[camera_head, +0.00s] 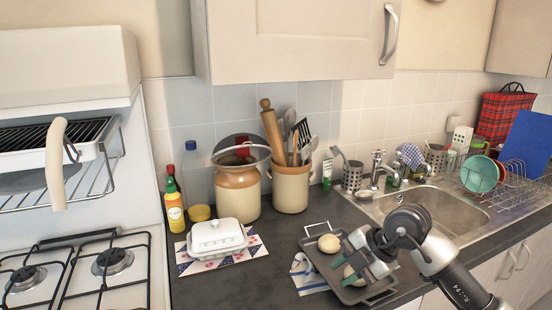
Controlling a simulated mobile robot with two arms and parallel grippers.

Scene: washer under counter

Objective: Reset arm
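My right arm comes in from the lower right, over the counter's front edge. Its gripper (350,263) is above a grey tray (317,246) on the dark counter, with its two fingers apart. One round bread roll (329,243) lies on the tray beside the gripper. A second roll (351,273) shows at the fingers and is partly hidden by them; I cannot tell whether they touch it. My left gripper is not in view.
A white butter dish (217,236), a sauce bottle (174,206) and utensil crocks (291,187) stand left of the tray. Behind my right arm are the sink (438,207), tap (378,165) and dish rack (514,184). A gas hob (75,273) is at left; a wall cupboard (290,40) hangs above.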

